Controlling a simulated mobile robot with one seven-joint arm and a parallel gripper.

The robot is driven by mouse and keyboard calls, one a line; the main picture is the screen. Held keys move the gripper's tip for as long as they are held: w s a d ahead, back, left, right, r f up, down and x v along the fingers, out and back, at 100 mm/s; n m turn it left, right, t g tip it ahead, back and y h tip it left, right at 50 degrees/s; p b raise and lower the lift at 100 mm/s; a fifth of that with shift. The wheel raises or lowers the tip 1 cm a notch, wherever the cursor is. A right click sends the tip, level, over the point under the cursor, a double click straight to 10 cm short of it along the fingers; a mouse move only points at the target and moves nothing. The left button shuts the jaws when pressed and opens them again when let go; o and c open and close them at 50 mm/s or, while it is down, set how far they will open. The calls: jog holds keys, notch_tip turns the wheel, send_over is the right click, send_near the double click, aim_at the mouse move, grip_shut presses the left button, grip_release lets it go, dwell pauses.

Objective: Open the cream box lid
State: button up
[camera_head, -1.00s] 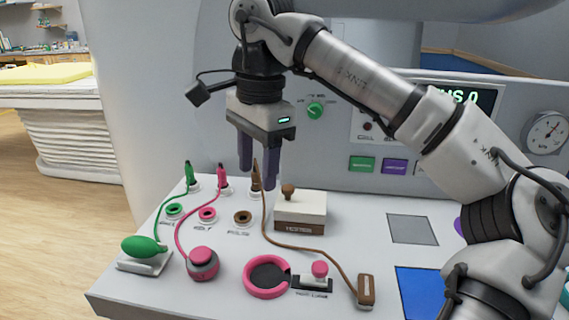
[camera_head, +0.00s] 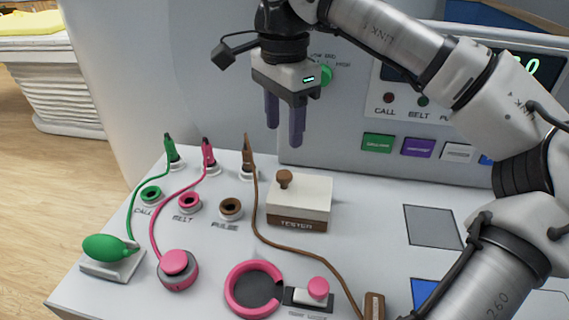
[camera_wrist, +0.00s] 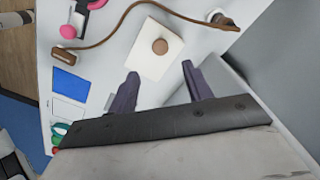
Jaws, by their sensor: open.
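The cream box (camera_head: 312,196) stands on the white console top, with a brown front strip marked TESTER. Its cream lid is shut and has a brown round knob (camera_head: 285,179) near its left side. The lid (camera_wrist: 152,60) also shows from above in the wrist view, with the knob (camera_wrist: 160,46) on it. My gripper (camera_head: 284,139) is open and empty, pointing down, above and behind the box. Its two dark purple fingers (camera_wrist: 160,82) are apart in the wrist view, and the knob is ahead of them, not between them.
Green, pink and brown plugs with cords stand left of the box, beside sockets. A brown cord (camera_head: 290,246) runs past the box's left and front. A pink ring (camera_head: 236,294) lies in front. The console's upright panel (camera_head: 350,145) rises behind.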

aim_at(284, 174)
notch_tip(284, 174, down, 9)
jog(key=shift+f, duration=0.2)
jog(key=shift+c, duration=0.4)
grip_shut()
